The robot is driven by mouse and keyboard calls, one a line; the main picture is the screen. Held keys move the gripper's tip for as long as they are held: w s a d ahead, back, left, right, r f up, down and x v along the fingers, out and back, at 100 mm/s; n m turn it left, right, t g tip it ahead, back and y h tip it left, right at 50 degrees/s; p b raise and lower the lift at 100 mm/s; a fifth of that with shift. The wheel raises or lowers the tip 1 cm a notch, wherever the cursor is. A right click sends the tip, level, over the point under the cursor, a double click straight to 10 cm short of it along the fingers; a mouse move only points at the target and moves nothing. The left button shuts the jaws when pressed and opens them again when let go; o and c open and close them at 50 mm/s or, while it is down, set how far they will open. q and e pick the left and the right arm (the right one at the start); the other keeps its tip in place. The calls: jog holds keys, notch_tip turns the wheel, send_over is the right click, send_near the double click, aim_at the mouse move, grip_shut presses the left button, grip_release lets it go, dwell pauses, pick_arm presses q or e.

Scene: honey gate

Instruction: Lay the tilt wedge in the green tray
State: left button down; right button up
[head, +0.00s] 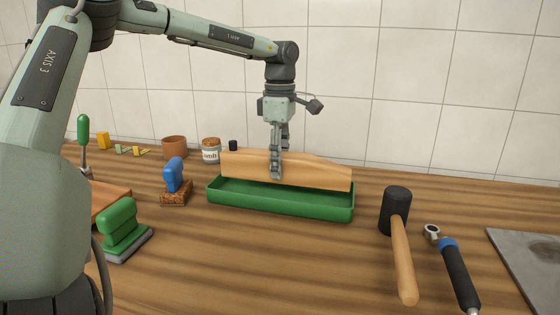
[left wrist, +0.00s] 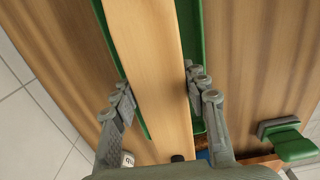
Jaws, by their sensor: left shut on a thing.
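The tilt wedge is a long, pale wooden piece (head: 315,173) with a sloping top edge at its right end. In the left wrist view the fingers (left wrist: 160,98) stand on both sides of the wedge (left wrist: 150,60), with green tray walls (left wrist: 190,50) showing along both sides. My right gripper is not in view.
A mallet (head: 396,212) and a ratchet (head: 452,265) lie to the right, near a grey metal plate (head: 530,255). A blue-handled brush (head: 175,185) and a green-handled block (head: 122,232) stand to the left. A pot (head: 174,148) and a jar (head: 211,151) stand behind. Wood in front is clear.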

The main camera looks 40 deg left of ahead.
pick_arm(q)
jog(key=shift+f, duration=0.15)
dwell(0.4)
jog(key=shift+f+b, duration=0.45)
jog(key=shift+f, duration=0.05)
jog(key=shift+f, duration=0.3)
jog(key=shift+f+b, duration=0.45)
jog(key=shift+f, duration=0.05)
jog(key=shift+f+b, duration=0.6)
jog(key=shift+f, duration=0.35)
dwell(1.6)
jog(key=c, duration=0.7)
grip_release()
jog(key=shift+c, duration=0.2)
